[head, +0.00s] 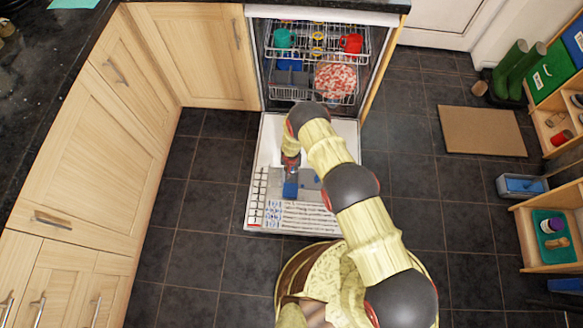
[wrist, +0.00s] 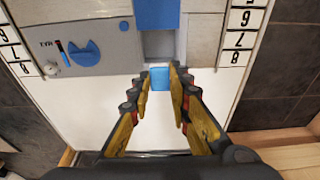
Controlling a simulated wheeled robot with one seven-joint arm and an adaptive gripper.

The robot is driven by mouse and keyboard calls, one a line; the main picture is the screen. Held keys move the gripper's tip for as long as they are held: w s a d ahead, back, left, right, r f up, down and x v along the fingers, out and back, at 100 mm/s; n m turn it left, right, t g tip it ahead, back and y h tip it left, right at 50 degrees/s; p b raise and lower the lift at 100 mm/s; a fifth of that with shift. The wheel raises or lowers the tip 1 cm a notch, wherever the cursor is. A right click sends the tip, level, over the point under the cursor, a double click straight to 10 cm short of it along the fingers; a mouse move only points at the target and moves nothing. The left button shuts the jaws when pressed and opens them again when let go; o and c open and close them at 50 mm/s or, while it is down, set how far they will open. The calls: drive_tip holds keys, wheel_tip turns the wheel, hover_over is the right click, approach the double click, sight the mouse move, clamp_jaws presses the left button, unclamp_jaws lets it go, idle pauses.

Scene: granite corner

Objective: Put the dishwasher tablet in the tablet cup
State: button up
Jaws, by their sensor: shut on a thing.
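My gripper (wrist: 159,82) is shut on a small blue dishwasher tablet (wrist: 159,77) between its fingertips. The tablet cup (wrist: 158,44) is a grey square recess in the dispenser panel, just beyond the tablet in the wrist view. The tablet appears just below the cup's near edge in the picture; I cannot tell its height above the door. A blue lid (wrist: 157,14) lies beyond the cup, leaving it uncovered. In the head view my gripper (head: 291,164) is over the lowered dishwasher door, near the blue lid (head: 290,188); the tablet cannot be made out there.
The dishwasher door (head: 252,214) lies open, with printed markings. A blue cap (wrist: 85,52) sits on the grey dispenser panel (wrist: 200,45). Racks (head: 316,60) hold dishes, including a red mug (head: 351,43). Wooden cabinets (head: 90,150) stand left; a doormat (head: 481,131) and shelves are right.

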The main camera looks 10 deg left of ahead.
drive_tip(key=shift+s+f+b, duration=0.1)
drive_tip(key=shift+f+b, duration=2.8)
drive_tip(key=shift+f, duration=2.95)
drive_tip(key=o, duration=0.9)
drive_tip(key=shift+c, duration=0.2)
drive_tip(key=shift+o, duration=0.2)
drive_tip(key=c, duration=0.3)
drive_tip(key=shift+c, duration=0.2)
wheel_tip(320, 180, up, 9)
drive_tip(key=p, duration=0.7)
